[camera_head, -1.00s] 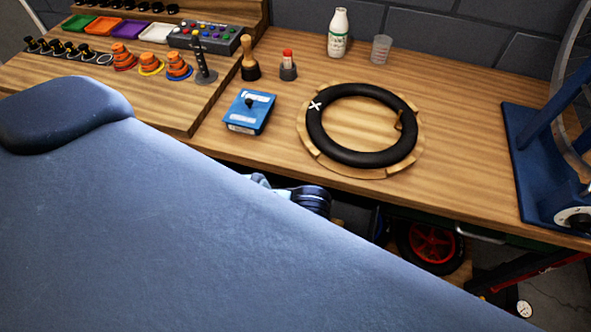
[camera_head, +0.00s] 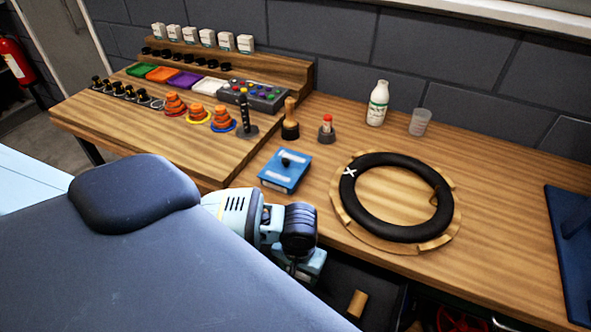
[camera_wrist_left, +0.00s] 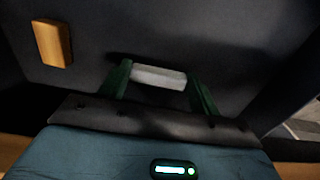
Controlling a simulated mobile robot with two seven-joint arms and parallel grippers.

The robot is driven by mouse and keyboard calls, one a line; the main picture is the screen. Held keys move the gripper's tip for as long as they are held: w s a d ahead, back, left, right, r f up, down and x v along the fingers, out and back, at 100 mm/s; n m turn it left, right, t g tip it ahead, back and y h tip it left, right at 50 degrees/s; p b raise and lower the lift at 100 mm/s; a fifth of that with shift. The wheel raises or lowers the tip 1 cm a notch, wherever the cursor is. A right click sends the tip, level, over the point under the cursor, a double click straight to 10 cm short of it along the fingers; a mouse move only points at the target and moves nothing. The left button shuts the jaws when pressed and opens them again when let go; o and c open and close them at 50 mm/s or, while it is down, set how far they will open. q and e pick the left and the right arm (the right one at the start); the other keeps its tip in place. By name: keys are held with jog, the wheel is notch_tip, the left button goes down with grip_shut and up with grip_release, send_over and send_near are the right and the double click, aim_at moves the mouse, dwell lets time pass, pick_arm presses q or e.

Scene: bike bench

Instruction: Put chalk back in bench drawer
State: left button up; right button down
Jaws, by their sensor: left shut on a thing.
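The white chalk (camera_wrist_left: 158,77) lies crosswise between the two green fingers of my left gripper (camera_wrist_left: 160,82) in the left wrist view, and the gripper is shut on it. Behind it is the dark inside of the open bench drawer (camera_wrist_left: 100,45). In the head view my left wrist (camera_head: 298,235) is at the front edge of the bench, over the open drawer (camera_head: 345,272). The fingers and chalk are hidden there. I cannot tell whether the chalk touches the drawer floor. My right gripper is not in view.
A wooden block (camera_wrist_left: 52,43) lies in the drawer. On the bench (camera_head: 500,230) above are a blue box (camera_head: 285,172), a black tyre ring (camera_head: 350,200) on a wooden stand, a white bottle (camera_head: 377,103) and a clear cup (camera_head: 420,122). A blue stand (camera_head: 570,245) is at the right.

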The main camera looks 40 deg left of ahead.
pick_arm(q)
jog(key=shift+w+a, duration=0.35)
jog(key=shift+a, duration=0.35)
jog(key=f, duration=0.3)
jog(key=shift+w+a, duration=0.15)
jog(key=shift+a, duration=0.15)
jog(key=shift+f, duration=0.3)
jog(key=shift+f, duration=0.2)
jog(key=o, duration=0.9)
jog(key=shift+o, duration=0.2)
jog(key=shift+r, duration=0.1)
